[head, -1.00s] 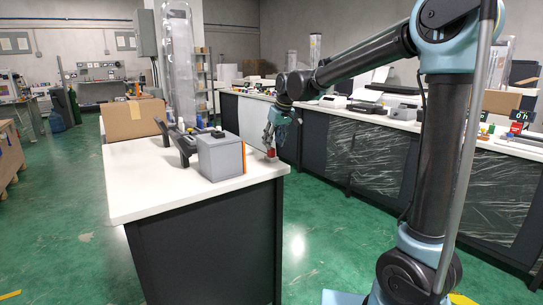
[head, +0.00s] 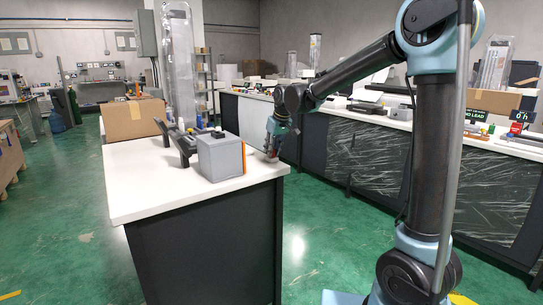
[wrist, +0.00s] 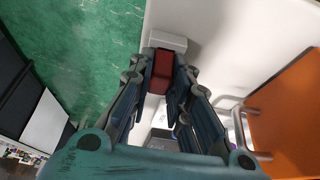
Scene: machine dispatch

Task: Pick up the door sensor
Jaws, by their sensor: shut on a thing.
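A small dark red block with a pale end (wrist: 160,72), which looks like the door sensor, is between my fingers in the wrist view. My gripper (wrist: 163,64) is shut on it, one finger on each side. In the head view my gripper (head: 271,153) is low over the right end of the white worktop (head: 160,199), close to its edge. The fingers mostly hide the block there. I cannot tell whether it still touches the worktop.
A grey box with an orange side (head: 221,157) stands just left of my gripper; the orange side (wrist: 286,125) also shows in the wrist view. A black rack (head: 178,145) and cardboard box (head: 133,119) are farther left. The worktop's front is clear. Green floor lies beyond its edge.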

